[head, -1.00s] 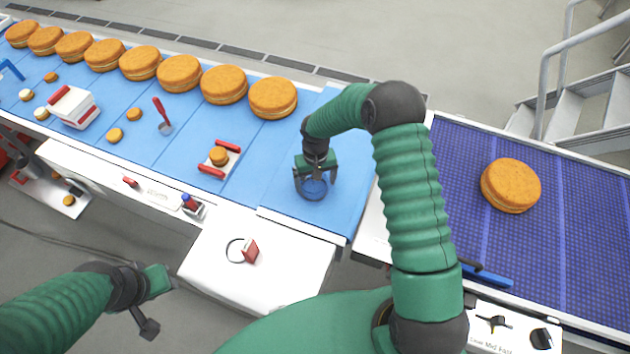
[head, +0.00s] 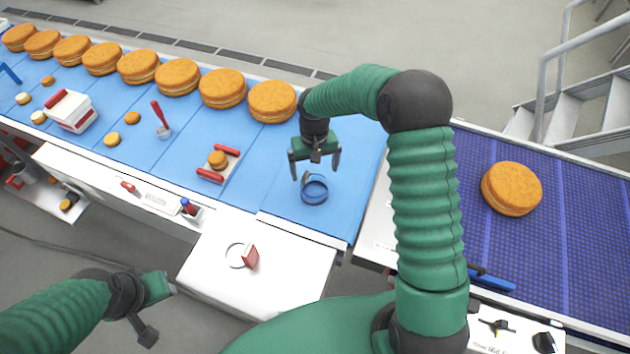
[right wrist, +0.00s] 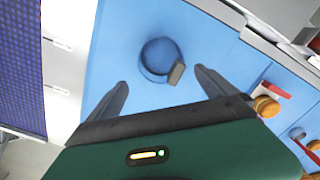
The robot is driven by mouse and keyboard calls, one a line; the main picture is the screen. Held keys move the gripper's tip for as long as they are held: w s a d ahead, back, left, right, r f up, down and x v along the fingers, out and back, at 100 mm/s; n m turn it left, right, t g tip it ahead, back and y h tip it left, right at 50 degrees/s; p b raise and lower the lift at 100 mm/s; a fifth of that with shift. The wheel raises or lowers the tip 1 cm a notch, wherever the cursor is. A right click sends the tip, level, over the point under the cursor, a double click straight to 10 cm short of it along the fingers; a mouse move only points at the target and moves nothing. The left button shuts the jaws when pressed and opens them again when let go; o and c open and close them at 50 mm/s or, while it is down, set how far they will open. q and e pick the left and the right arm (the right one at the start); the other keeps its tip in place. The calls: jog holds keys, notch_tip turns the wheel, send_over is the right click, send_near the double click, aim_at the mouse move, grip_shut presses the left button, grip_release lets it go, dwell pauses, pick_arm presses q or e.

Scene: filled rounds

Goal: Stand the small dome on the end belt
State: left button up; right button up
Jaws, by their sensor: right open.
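The small dome (head: 315,190) looks like a see-through bluish dome with a dark rim and a grey tab. It stands on the right end of the light blue belt (head: 349,205). My right gripper (head: 314,173) is open and empty, just above and behind the dome, apart from it. In the right wrist view the dome (right wrist: 158,52) lies ahead of the spread fingers (right wrist: 160,77), with its grey tab towards the gripper. My left gripper (head: 158,310) hangs at lower left, off the belt; its jaw opening is unclear.
A purple-blue belt (head: 560,240) at right carries one large filled round (head: 511,188). A row of large rounds (head: 178,77) lines the belt's back edge. A red-handled holder (head: 210,176) with a small round sits left of the dome. A white side table (head: 215,280) stands in front.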

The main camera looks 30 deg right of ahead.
aim_at(312, 184)
jog(key=r, duration=0.4)
jog(key=shift+s+a+r, duration=0.15)
jog(key=shift+a, duration=0.1)
jog(key=s+a+r+n+t, duration=0.1)
jog(key=s+a, duration=0.2)
jog(key=s, duration=0.6)
jog(key=s+a+r+n+t, duration=0.1)
jog(key=s+a+r+t, duration=0.15)
jog(key=s, duration=0.75)
pick_arm(q)
jog(key=s+b+x, duration=0.1)
jog(key=b+x, duration=0.7)
jog(key=shift+s+f, duration=0.25)
jog(key=shift+s, duration=0.25)
pick_arm(e)
jog(key=s+x, duration=0.1)
jog(key=x, duration=0.7)
jog(key=shift+s+f+g, duration=0.2)
jog(key=shift+f+g, duration=0.25)
jog(key=shift+f, duration=0.2)
pick_arm(q)
jog(key=shift+a, duration=0.2)
pick_arm(e)
jog(key=shift+w, duration=0.1)
pick_arm(q)
jog(key=shift+d, duration=0.1)
